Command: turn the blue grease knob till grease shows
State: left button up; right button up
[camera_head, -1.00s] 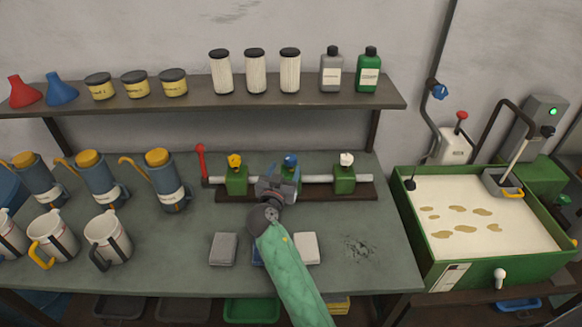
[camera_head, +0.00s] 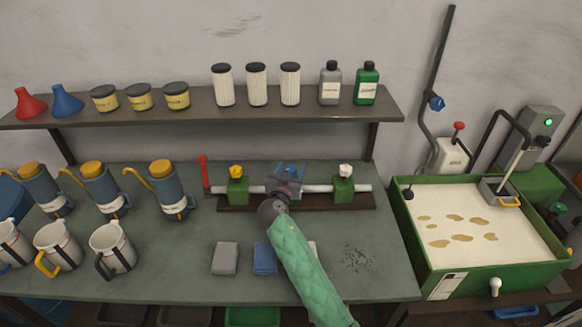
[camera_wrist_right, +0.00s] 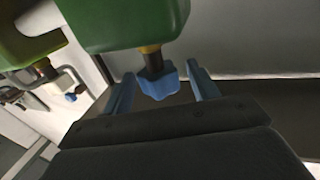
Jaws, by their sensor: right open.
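The blue grease knob (camera_wrist_right: 157,82) sits on a short stem under a green block (camera_wrist_right: 130,25) in the right wrist view. My right gripper (camera_wrist_right: 163,88) is open, with its two blue fingers on either side of the knob and a visible gap at each side. In the head view my right gripper (camera_head: 289,172) covers the middle station of the pipe rack, so the knob is mostly hidden there. A yellow knob (camera_head: 236,171) and a white knob (camera_head: 345,170) top the green blocks to each side. I see no grease at the knob. My left gripper is not in view.
A red lever (camera_head: 204,172) stands at the pipe's left end. Grey (camera_head: 225,258) and blue (camera_head: 265,259) pads lie in front, with a white one mostly behind my arm. Jugs and oil cans crowd the left. A green tank (camera_head: 480,275) stands right. A shelf (camera_head: 200,104) runs above.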

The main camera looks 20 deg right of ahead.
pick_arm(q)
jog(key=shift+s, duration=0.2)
pick_arm(e)
jog(key=shift+w+d, duration=0.1)
jog(key=c, duration=1)
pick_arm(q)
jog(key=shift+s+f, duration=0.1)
pick_arm(e)
jog(key=shift+f, duration=0.1)
